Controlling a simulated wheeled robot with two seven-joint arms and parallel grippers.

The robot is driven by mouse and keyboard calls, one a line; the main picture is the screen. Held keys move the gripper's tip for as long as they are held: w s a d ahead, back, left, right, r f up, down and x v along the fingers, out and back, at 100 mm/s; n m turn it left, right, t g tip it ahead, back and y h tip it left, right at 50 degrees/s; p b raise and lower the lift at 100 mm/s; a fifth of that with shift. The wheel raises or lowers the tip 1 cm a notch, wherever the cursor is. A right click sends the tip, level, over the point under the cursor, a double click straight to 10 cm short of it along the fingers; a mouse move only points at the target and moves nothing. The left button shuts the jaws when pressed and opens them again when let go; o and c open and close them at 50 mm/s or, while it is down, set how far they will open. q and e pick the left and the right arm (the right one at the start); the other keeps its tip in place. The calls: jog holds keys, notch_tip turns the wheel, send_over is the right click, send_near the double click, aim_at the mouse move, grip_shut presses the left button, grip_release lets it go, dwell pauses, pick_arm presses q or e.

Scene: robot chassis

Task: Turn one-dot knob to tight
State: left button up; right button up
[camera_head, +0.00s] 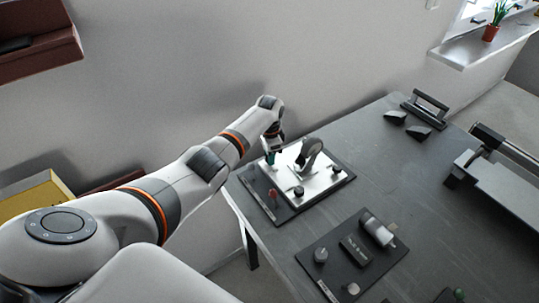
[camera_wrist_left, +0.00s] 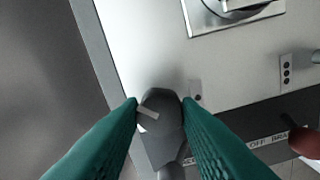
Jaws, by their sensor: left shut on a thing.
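My left gripper (camera_head: 270,158) reaches down to the far left part of a pale panel (camera_head: 316,187) on a dark base. In the left wrist view its green fingers (camera_wrist_left: 160,106) are shut on the sides of a dark grey knob (camera_wrist_left: 158,128). A short pale line on the knob's top runs slantwise. A small grey label (camera_wrist_left: 196,97) with one visible dot is just right of the knob. The knob is mostly hidden by the gripper in the head view. I cannot read a "tight" mark. My right gripper is not in view.
The panel also has a red-topped lever (camera_head: 271,193), a black knob (camera_head: 299,191) and a large dark round part (camera_head: 310,153). A three-dot label (camera_wrist_left: 286,72) is farther right in the wrist view. A second dark board (camera_head: 333,262) with knobs lies nearer on the grey table (camera_head: 372,150).

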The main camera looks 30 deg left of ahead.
pick_arm(q)
jog(key=shift+m, duration=1.7)
jog(key=o, duration=1)
jog(key=shift+r, duration=0.15)
notch_tip(320, 180, up, 12)
jog(key=shift+f+b, duration=0.15)
jog(key=shift+b, duration=0.45)
